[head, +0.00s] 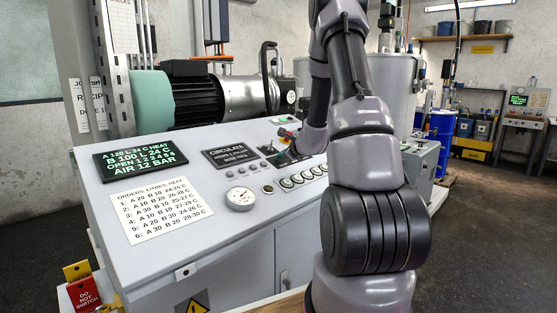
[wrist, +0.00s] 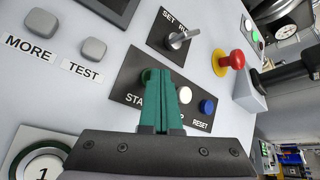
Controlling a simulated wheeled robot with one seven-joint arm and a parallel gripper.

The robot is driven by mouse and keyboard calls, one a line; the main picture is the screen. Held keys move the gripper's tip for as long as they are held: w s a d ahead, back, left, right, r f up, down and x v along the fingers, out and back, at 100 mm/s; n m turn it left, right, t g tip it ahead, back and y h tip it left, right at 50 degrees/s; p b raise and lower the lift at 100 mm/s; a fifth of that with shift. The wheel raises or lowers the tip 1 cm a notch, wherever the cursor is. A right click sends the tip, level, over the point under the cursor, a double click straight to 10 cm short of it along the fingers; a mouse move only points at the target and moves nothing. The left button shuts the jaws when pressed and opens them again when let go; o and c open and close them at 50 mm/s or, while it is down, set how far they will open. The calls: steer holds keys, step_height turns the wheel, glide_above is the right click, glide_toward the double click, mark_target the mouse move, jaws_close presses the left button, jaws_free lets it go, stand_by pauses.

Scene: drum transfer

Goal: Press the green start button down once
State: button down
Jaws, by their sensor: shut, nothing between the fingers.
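The green start button (wrist: 147,76) shows in the wrist view on a black plate, above the partly covered label "STA". My fingers hide much of it. My gripper (wrist: 168,72) is shut and empty, its two green fingers together over the plate, with the tips close beside the button. I cannot tell whether they touch it. A white button (wrist: 185,95) and a blue reset button (wrist: 207,106) sit to the right on the same plate. In the head view my gripper is over the back right of the console top, and the start button cannot be made out there.
A metal selector switch (wrist: 183,38) and a red emergency knob (wrist: 232,60) stand up near the fingers. Grey MORE (wrist: 41,22) and TEST (wrist: 94,49) buttons lie to the left. The console (head: 240,262) bears a gauge (head: 240,198) and an order sheet (head: 160,210).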

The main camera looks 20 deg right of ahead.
steer(key=shift+r, duration=0.1)
steer(key=shift+s+d+r, duration=0.15)
steer(key=shift+s+r, duration=0.15)
steer(key=shift+r, duration=0.45)
steer(key=shift+s+d+r, duration=0.1)
steer(key=shift+s+r, duration=0.15)
steer(key=shift+r, duration=0.55)
steer(key=shift+s+d+r, duration=0.1)
steer(key=shift+s+r, duration=0.15)
steer(key=shift+r, duration=0.5)
steer(key=shift+s+d+r, duration=0.1)
steer(key=shift+s+r, duration=0.15)
steer(key=shift+r, duration=0.55)
